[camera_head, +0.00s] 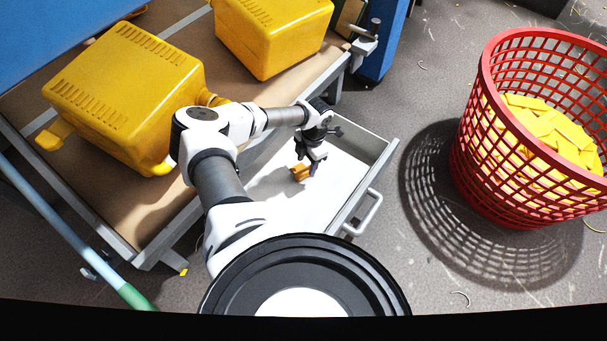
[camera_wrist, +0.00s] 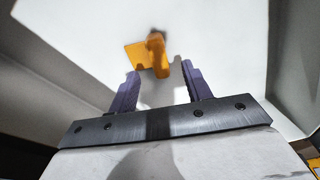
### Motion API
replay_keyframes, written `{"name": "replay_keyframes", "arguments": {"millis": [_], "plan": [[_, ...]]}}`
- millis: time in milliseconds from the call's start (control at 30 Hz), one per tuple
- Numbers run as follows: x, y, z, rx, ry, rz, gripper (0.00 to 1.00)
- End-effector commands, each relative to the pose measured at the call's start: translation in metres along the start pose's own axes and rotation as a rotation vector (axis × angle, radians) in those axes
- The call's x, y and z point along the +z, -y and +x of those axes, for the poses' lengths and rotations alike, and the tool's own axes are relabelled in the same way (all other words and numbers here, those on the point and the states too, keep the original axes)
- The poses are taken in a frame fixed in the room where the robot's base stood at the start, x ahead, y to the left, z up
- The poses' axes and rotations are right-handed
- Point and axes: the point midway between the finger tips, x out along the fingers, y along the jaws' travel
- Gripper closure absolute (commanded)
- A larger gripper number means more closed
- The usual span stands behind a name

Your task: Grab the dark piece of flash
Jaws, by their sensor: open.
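A small dark orange piece of flash (camera_head: 299,173) lies in the white open drawer (camera_head: 274,207). In the wrist view the orange piece (camera_wrist: 148,53) shows a flat part and a raised part, with a small dark patch at its far end that may be shadow. My gripper (camera_head: 311,163) is over the drawer, close to the piece. In the wrist view its two purple fingers (camera_wrist: 161,74) are apart, with the piece just beyond their tips, roughly between them. Nothing is held. Whether the fingers touch the piece I cannot tell.
The drawer's grey walls (camera_head: 372,172) surround the white floor. A red basket (camera_head: 468,180) with several yellow pieces stands at right. Floor between them is clear.

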Motion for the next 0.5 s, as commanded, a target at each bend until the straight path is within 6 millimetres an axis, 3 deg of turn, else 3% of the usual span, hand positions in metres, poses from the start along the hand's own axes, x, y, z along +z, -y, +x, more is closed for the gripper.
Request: {"name": "replay_keyframes", "arguments": {"millis": [267, 500], "plan": [[0.0, -0.002, 0.043, -0.002, 0.0, -0.001, 0.51], [-0.001, -0.002, 0.045, -0.001, 0.0, 0.0, 0.51]]}}
